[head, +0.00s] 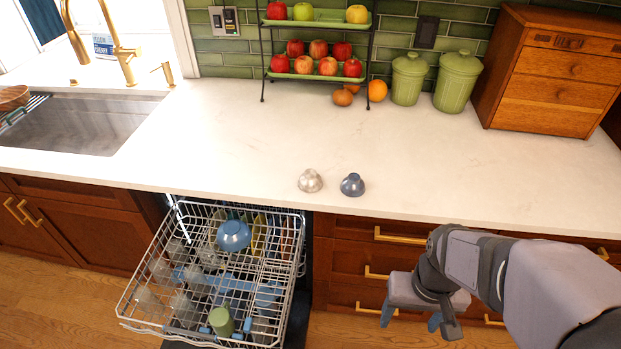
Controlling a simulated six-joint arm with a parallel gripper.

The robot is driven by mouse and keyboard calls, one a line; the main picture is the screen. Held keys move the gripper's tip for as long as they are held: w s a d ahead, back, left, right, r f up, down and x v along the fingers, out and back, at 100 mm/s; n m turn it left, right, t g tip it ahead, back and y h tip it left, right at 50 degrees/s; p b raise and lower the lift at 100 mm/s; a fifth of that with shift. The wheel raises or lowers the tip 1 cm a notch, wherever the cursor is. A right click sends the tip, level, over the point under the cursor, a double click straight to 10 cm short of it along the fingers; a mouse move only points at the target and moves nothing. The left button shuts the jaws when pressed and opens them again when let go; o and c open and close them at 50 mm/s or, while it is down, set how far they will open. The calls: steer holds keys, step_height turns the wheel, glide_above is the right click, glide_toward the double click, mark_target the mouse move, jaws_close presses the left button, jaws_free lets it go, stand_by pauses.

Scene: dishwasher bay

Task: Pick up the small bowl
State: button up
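Two small bowl-like pieces stand close together on the white counter near its front edge: a pale, speckled one (310,181) and a blue-grey one (352,185). Both look upside down, though they are small in the picture. A blue bowl (233,235) sits in the dishwasher rack (131,300). My gripper (411,318) is at the lower right, in front of the drawers and below the counter top. Its two blue fingertips are apart with nothing seen between them. It is well away from all three bowls.
The pulled-out rack also holds clear glasses and a green cup (221,321). A sink (80,122) is at left. A fruit stand (318,48), green canisters (457,82) and a wooden chest (548,68) line the back. The counter around the small bowls is clear.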

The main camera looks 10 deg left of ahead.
steer(key=shift+w, duration=0.1)
step_height(320, 180, up, 8)
steer(key=n+t+y+p, duration=0.1)
steer(key=n+t+p, duration=0.1)
steer(key=t+p, duration=0.35)
glide_above(310, 173)
steer(key=s, duration=0.2)
steer(key=shift+d+f+g, duration=0.1)
steer(key=shift+d+g, duration=0.05)
steer(key=shift+g, duration=0.2)
steer(key=shift+p+x, duration=0.8)
steer(key=shift+x, duration=0.2)
steer(key=shift+s+d+p+x, duration=0.1)
steer(key=shift+s+p+x, duration=0.05)
steer(key=shift+p+x, duration=0.65)
steer(key=shift+s+d+p+x, duration=0.15)
steer(key=shift+p+x, duration=0.45)
steer(key=shift+x, duration=1.35)
steer(key=c, duration=1.1)
